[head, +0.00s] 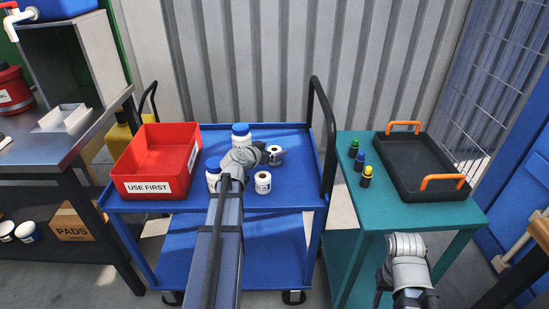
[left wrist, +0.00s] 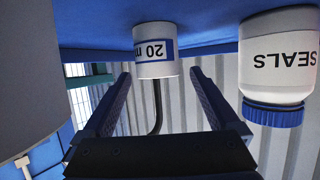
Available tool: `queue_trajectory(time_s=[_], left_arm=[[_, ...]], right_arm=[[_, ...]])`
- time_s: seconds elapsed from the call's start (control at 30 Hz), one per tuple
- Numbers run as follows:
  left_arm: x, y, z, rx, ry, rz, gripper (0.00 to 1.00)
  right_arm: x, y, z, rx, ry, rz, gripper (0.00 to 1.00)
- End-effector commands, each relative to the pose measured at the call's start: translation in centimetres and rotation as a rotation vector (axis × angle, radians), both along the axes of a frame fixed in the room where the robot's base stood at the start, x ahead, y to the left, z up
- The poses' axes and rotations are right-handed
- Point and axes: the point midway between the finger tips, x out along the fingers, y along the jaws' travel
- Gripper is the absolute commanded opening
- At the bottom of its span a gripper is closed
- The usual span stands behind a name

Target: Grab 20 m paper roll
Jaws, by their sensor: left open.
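In the wrist view the roll appears between and beyond the two fingers, with no visible contact. The head view hides the fingers' exact gap. Of my right arm (head: 408,262) only links show at the lower right; its gripper cannot be made out.
A white SEALS jar with a blue lid (head: 241,134) stands close behind the gripper. Another white roll (head: 263,182) stands in front, and a white item (head: 213,179) is partly hidden by my arm. A red USE FIRST bin (head: 157,165) fills the cart's left; the cart's right front is clear.

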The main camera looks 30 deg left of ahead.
Motion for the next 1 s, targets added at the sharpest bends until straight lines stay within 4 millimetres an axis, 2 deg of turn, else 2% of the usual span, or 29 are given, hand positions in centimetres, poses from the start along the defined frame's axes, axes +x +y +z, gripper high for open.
queue_trajectory(time_s=[0.17,0.4,0.67,1.0], left_arm=[[1.4,0.0,-1.1,0.001,0.000,-0.001,0.95],[4.4,-0.1,-2.5,0.000,0.000,-0.001,0.95],[4.5,-0.2,-2.4,0.000,0.000,0.000,0.94],[4.5,-0.2,-2.4,0.000,0.000,0.000,0.56]], right_arm=[[0.0,0.0,-1.0,0.000,0.000,0.000,0.50],[0.0,0.0,-2.5,0.000,0.000,0.000,0.50],[0.0,0.0,-2.4,0.000,0.000,0.000,0.50],[0.0,0.0,-2.4,0.000,0.000,0.000,0.50]])
